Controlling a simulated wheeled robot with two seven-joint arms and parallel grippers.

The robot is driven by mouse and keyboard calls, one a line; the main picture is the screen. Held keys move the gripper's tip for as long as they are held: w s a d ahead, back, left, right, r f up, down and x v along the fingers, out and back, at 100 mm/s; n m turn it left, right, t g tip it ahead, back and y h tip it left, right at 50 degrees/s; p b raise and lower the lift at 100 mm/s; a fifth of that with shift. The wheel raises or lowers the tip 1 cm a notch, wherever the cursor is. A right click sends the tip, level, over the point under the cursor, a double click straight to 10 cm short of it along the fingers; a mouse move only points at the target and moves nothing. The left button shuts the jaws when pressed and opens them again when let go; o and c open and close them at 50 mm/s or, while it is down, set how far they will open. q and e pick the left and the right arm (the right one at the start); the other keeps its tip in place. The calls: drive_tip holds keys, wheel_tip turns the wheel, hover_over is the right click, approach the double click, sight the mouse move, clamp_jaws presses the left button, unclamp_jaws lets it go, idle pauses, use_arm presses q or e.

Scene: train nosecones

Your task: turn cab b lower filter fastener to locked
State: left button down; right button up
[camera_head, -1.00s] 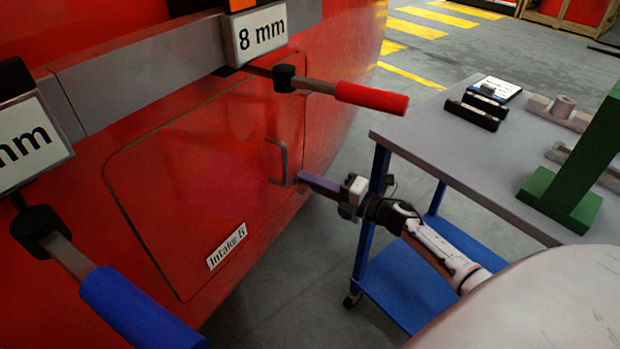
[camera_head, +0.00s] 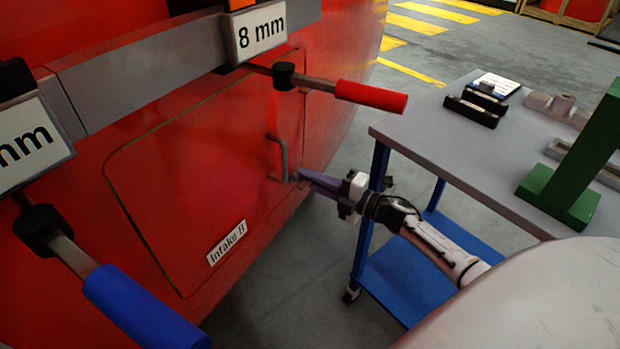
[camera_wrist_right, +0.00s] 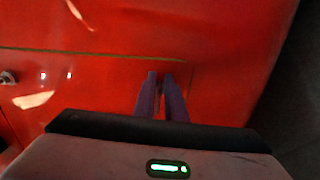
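The red hatch labelled Intake B (camera_head: 190,170) is shut, with a metal bar handle (camera_head: 284,160) near its right edge. My right gripper (camera_head: 302,177) points at the hatch's lower right edge, just beside the handle's lower end. Its purple fingertips also show in the right wrist view (camera_wrist_right: 161,78), close together with a narrow gap, at the hatch seam. The lower fastener is hidden or too small to make out at the fingertips, so its position cannot be read. Whether the fingers grip it is unclear. My left gripper is out of view.
A grey rail with an 8 mm sign (camera_head: 258,32), a red-handled tool (camera_head: 370,96) and a blue-handled tool (camera_head: 140,310) hangs before the hatch. A grey-topped cart (camera_head: 440,130) with a green stand (camera_head: 570,180) stands right, close to my arm.

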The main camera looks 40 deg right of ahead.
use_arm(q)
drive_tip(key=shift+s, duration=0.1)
use_arm(e)
drive_tip(key=shift+o, duration=1.1)
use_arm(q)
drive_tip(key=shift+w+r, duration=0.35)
use_arm(e)
drive_tip(key=v, duration=1)
drive_tip(key=shift+s, duration=0.15)
use_arm(q)
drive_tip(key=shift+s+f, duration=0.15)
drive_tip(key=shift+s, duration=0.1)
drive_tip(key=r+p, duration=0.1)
drive_tip(key=p, duration=0.1)
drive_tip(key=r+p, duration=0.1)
drive_tip(key=p, duration=0.1)
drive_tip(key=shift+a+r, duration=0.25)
use_arm(e)
drive_tip(key=s+a+f+m+g+h, duration=0.2)
drive_tip(key=s+a+f+m+g, duration=0.2)
drive_tip(key=s+a+m, duration=0.5)
drive_tip(key=s+a+f+m+g+h, duration=0.2)
drive_tip(key=s+a+f+m+g, duration=0.2)
drive_tip(key=a, duration=1.2)
drive_tip(key=s+f+m, duration=0.3)
drive_tip(key=s+m, duration=0.3)
drive_tip(key=m, duration=0.1)
drive_tip(key=shift+a+f, duration=0.2)
drive_tip(key=shift+f, duration=0.1)
